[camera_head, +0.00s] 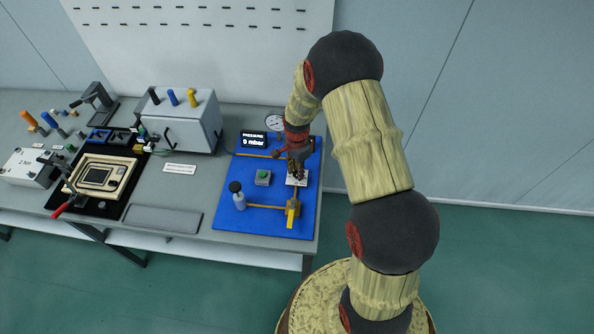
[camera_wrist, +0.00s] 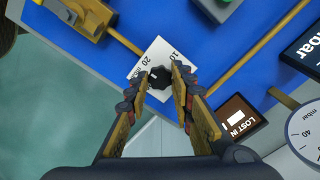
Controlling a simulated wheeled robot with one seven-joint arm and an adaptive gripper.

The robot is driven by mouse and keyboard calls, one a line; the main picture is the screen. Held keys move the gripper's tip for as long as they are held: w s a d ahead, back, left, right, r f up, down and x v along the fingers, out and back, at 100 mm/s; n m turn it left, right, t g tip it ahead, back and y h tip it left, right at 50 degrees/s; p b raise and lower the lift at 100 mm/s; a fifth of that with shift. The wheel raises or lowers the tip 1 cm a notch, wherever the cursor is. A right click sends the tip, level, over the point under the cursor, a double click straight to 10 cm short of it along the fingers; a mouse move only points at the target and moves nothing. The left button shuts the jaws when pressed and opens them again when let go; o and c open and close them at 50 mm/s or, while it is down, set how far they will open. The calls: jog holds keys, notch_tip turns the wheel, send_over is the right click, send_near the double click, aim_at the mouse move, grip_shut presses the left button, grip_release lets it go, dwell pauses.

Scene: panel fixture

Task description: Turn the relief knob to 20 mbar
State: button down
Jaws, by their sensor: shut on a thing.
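The relief knob (camera_wrist: 159,82) is small and black. It sits on a white scale plate (camera_wrist: 150,57) with the printed numbers 10 and 20 and a mbar label. A small pale mark shows on the knob, but I cannot tell exactly which number it points to. My gripper (camera_wrist: 160,75) has its two fingertips on either side of the knob, shut on it. In the head view my gripper (camera_head: 297,172) comes down over the white plate (camera_head: 291,182) on the blue panel and hides the knob. The pressure display (camera_head: 253,140) reads 0 mbar.
A round gauge (camera_head: 274,121) stands behind. A grey box (camera_head: 183,125) and other fixtures stand to the left.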

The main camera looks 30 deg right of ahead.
jog(key=shift+m, duration=0.3)
jog(key=c, duration=1.6)
grip_release()
jog(key=shift+o, duration=0.3)
notch_tip(320, 180, up, 12)
